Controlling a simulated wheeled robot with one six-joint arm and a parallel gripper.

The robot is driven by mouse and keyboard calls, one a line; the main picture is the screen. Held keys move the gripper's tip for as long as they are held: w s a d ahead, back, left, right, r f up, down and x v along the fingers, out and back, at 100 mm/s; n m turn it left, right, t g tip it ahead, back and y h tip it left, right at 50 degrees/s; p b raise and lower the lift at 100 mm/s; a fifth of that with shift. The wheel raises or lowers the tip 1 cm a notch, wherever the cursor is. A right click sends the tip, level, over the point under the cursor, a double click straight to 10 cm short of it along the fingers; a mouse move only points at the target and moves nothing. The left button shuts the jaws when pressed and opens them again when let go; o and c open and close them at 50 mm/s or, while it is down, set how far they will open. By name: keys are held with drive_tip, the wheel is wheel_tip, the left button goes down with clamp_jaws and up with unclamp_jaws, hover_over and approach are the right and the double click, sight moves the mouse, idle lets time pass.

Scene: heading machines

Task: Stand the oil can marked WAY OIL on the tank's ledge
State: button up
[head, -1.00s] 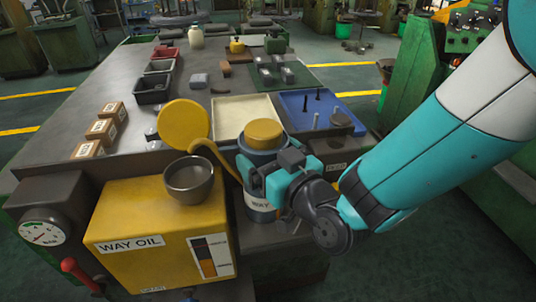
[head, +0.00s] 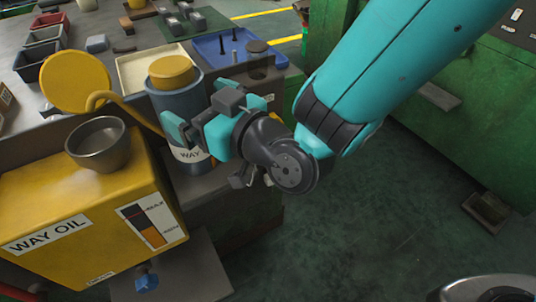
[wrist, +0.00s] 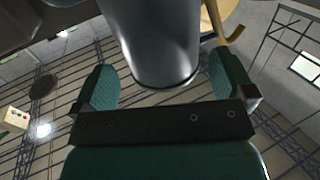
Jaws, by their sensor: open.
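The oil can (head: 178,110) is a blue-grey cylinder with a yellow cap and a yellow spout. Its label reads WAY; the rest is hidden. It is upright at the right side of the yellow tank marked WAY OIL (head: 80,210), and appears to stand on the grey ledge (head: 222,180) there. Its base contact is partly hidden. My gripper (head: 212,115) is open at the can's right side, with fingers on either side of its body. In the wrist view the can (wrist: 155,45) is between the spread fingers (wrist: 160,75), with gaps visible on both sides.
A dark bowl (head: 100,143) sits on top of the tank, with a round yellow lid (head: 75,84) behind it. A cream tray (head: 135,75) and a blue tray (head: 222,47) lie on the bench behind the can.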

drive_tip(key=b+v, duration=1.3)
drive_tip(key=b, duration=0.4)
drive_tip(key=w+d+f+m+g+h, duration=0.2)
drive_tip(key=d+f+g+h, duration=0.3)
drive_tip(key=f, duration=0.5)
drive_tip(key=s+d+f+m+g+h, duration=0.2)
drive_tip(key=s+d+f+g+h, duration=0.4)
drive_tip(key=d, duration=0.4)
wheel_tip(320, 180, up, 23)
drive_tip(key=s+p, duration=0.1)
drive_tip(key=p, duration=2.2)
drive_tip(key=shift+d+r+y, duration=0.15)
drive_tip(key=shift+d+y, duration=0.05)
drive_tip(key=shift+y, duration=0.1)
